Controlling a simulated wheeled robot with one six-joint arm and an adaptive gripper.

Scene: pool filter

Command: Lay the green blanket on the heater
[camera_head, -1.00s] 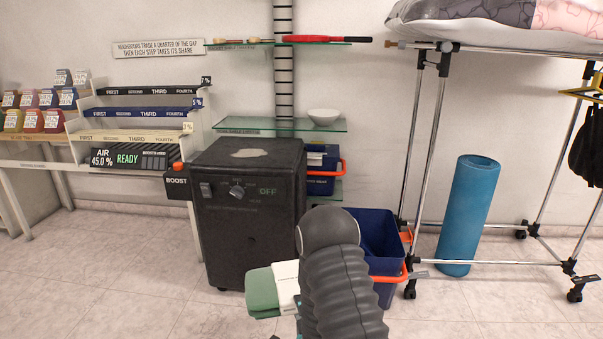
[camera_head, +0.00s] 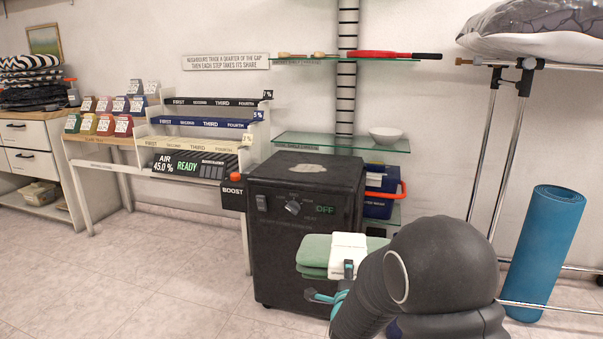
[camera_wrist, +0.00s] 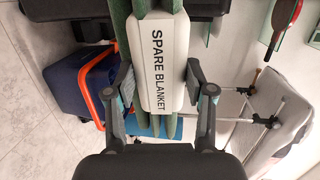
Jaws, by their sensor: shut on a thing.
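The green blanket (camera_head: 314,249) is a folded green bundle with a white band; the band reads "SPARE BLANKET" in the wrist view (camera_wrist: 158,62). My gripper (camera_head: 330,283) is shut on it, with a finger on each side of the band in the wrist view. The blanket is held in front of the heater's front face, below its top. The heater (camera_head: 265,218) is a black box with a knob and a display reading OFF. A pale patch (camera_head: 307,169) lies on its otherwise bare top. My arm hides the heater's lower right.
An orange BOOST button box (camera_head: 233,193) is at the heater's left, beside the stepped rack (camera_head: 208,145). Glass shelves (camera_head: 340,143) with a white bowl (camera_head: 385,135) are behind. A blue rolled mat (camera_head: 545,250) stands right. The floor at left is clear.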

